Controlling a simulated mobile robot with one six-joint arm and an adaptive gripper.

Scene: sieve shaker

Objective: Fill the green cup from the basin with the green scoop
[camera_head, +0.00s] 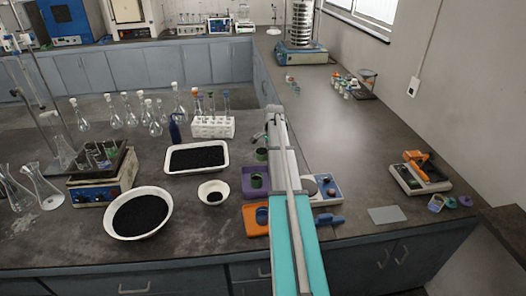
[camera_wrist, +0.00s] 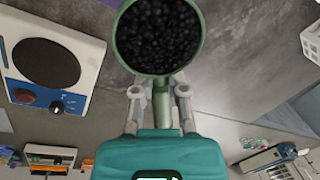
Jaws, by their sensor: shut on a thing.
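My gripper (camera_wrist: 159,92) is shut on the handle of the green scoop (camera_wrist: 117,36) in the wrist view. The scoop's round bowl is full of black beads. In the head view my arm hides most of the gripper; a small green-rimmed round thing beside the arm, probably the scoop (camera_head: 261,154), shows there. A dark green cup (camera_head: 257,181) stands in a purple holder (camera_head: 247,193), just left of my arm; its inside is too small to read. A wide round white basin (camera_head: 110,226) with black beads stands farther left.
A white rectangular tray (camera_head: 170,169) and a small white bowl (camera_head: 204,188) also hold black beads. An orange holder (camera_head: 250,222) with a blue cup is in front. A hotplate (camera_wrist: 50,62) stands right of my arm in the head view. Glass flasks (camera_head: 153,118) stand behind.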

